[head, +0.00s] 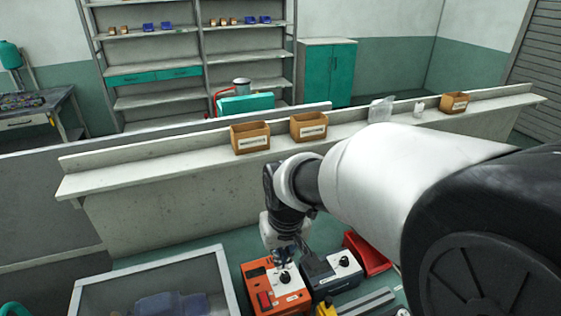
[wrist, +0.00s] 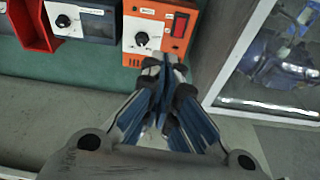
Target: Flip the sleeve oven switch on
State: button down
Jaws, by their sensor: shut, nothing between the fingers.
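An orange box (head: 276,288) with a dial and a red rocker switch (head: 265,299) stands low in the middle of the head view. My gripper (head: 285,258) is shut and empty, over the box's far edge in the head view. In the wrist view my gripper (wrist: 165,65) has its fingertips just below the box, apparently apart from the switch.
A dark box with a dial (head: 333,272) stands right beside the orange one, then a red bin (head: 367,253). A glass-topped case (head: 155,280) is at the left. A ledge (head: 190,165) with cardboard boxes (head: 250,137) runs behind.

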send_over(264, 299)
jog(key=s+x, duration=0.1)
jog(key=x, duration=0.2)
jog(key=shift+w+d+f+n, duration=0.15)
jog(key=shift+w+f+n, duration=0.15)
jog(key=shift+n, duration=0.1)
jog(key=b+x, duration=0.4)
jog(key=x, duration=1)
jog(key=shift+s, duration=0.15)
